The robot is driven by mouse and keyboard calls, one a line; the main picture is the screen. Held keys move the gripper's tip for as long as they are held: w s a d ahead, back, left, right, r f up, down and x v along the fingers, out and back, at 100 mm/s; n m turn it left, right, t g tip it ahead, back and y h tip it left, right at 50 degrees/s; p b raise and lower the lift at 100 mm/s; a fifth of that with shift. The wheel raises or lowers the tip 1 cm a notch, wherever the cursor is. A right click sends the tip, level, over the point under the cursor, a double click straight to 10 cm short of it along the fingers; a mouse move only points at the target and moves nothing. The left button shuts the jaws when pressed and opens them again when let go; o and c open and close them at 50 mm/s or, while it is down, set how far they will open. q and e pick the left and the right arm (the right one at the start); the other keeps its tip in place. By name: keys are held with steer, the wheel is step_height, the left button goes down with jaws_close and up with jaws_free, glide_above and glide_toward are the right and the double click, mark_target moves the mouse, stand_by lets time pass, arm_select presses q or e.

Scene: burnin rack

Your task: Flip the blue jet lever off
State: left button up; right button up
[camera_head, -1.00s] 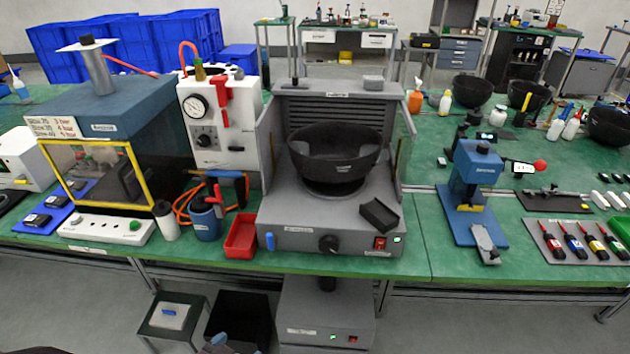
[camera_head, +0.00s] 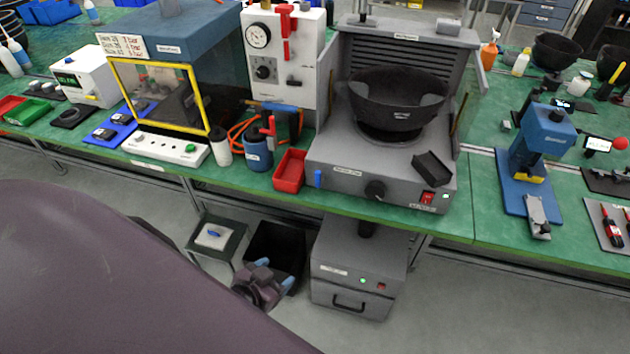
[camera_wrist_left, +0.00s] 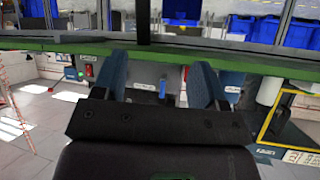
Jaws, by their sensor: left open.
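The blue jet lever (camera_head: 318,178) is a small upright blue tab at the left end of the front panel of the grey bowl machine (camera_head: 345,183). In the left wrist view, which looks upside down, the lever (camera_wrist_left: 162,88) shows between my fingertips but farther off. My left gripper (camera_head: 276,266) is in front of and below the bench edge, lower left of the lever. Its blue-tipped fingers are apart and empty, and they show in the left wrist view (camera_wrist_left: 160,82) too. The gripper does not touch the lever. My right gripper is out of view.
A black knob (camera_head: 375,191) and a red switch (camera_head: 428,197) share the panel. A red bin (camera_head: 290,170) and a blue cup (camera_head: 258,153) stand left of the lever. A black open bin (camera_head: 273,243) and a grey unit (camera_head: 345,290) stand under the bench.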

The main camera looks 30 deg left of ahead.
arm_select(q)
steer(key=shift+a+f, duration=0.1)
steer(key=shift+f, duration=0.25)
steer(key=shift+c, duration=1.2)
steer(key=a+f+b, duration=0.1)
steer(key=a, duration=0.1)
steer(key=a+f+m+b, duration=0.1)
steer(key=a+b, duration=0.1)
steer(key=a+f+m+b, duration=0.1)
steer(key=a, duration=0.1)
steer(key=shift+w, duration=0.1)
jaws_close()
steer(key=w+a+r+n+t+h+b, duration=0.2)
steer(key=w+r+n+h+b, duration=0.1)
steer(key=r+n, duration=0.4)
steer(key=w+a+r+n+t+h+b, duration=0.2)
steer(key=w+a+r+n+t+b, duration=0.1)
steer(key=r+n, duration=0.4)
steer(key=shift+w+a+r+n+t+h+b, duration=0.3)
steer(key=shift+w+n+b, duration=0.35)
steer(key=shift+w+n, duration=0.85)
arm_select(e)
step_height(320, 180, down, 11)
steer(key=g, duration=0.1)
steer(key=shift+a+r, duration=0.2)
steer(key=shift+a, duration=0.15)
